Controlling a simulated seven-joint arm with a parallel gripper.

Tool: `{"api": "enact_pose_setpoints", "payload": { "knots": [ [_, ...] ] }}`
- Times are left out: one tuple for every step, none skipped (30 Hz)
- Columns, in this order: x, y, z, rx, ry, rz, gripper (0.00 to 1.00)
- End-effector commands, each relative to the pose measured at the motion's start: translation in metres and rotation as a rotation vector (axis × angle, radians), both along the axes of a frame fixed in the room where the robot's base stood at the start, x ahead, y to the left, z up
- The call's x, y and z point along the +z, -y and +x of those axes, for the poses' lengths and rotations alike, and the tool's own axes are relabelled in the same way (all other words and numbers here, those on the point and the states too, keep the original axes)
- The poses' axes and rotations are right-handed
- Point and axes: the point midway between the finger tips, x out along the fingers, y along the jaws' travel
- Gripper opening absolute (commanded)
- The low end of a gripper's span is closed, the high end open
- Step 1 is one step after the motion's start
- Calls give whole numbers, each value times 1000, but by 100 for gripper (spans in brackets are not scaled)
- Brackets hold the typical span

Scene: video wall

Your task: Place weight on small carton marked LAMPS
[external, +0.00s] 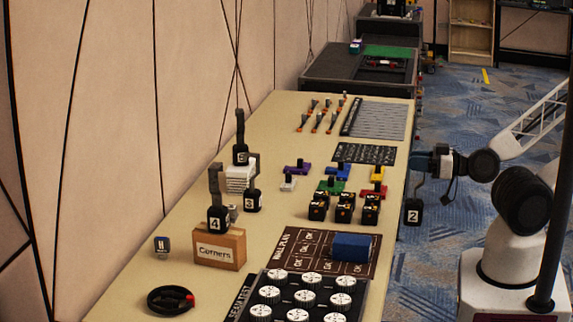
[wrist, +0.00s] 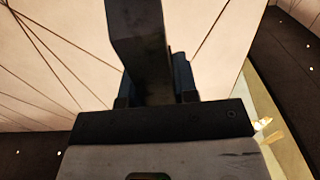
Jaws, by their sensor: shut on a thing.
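My gripper (external: 420,172) is shut on the handle of a black weight marked 2 (external: 413,212). The weight hangs upright beside the table's right edge, in front of the carpet in the external view. In the wrist view a dark upright bar, seemingly the weight's handle (wrist: 138,40), stands between the fingers. I cannot read LAMPS on anything. A brown carton (external: 219,250) at the near left reads "Corners", with a weight marked 4 (external: 218,217) on or just behind it. Weights marked 3 (external: 252,200) and probably 6 (external: 240,153) stand farther back, by a pale stack (external: 240,178).
Several small black blocks (external: 344,208) and coloured pieces (external: 332,186) lie mid-table. A blue block (external: 351,247) rests on a brown plan board (external: 305,262). A knob panel (external: 305,295) and black cable coil (external: 170,300) are nearest. Bare tabletop (external: 270,222) shows between them.

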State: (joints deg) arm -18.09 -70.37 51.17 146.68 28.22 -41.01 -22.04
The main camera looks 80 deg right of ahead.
Motion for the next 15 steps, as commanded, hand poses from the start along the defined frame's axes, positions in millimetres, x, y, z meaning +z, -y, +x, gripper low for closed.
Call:
{"api": "enact_pose_setpoints", "payload": {
  "knots": [
    [1,0,1,0,2,0,0],
    [1,0,1,-1,2,0,0],
    [1,0,1,-1,2,0,0],
    [1,0,2,-1,2,0,0],
    [1,0,2,-2,2,0,0],
    [1,0,3,-2,3,0,0],
    [1,0,3,-2,2,0,0],
    [1,0,4,-2,2,0,0],
    [1,0,5,-2,1,-1,0],
    [1,0,5,-2,1,-2,0],
    [1,-1,6,-2,1,-2,0],
    [1,-1,7,-3,1,-2,0],
    [1,-1,7,-3,1,-2,0],
    [1,-1,8,-3,1,-2,0],
    [1,-1,9,-4,1,-1,0]
  ]
}}
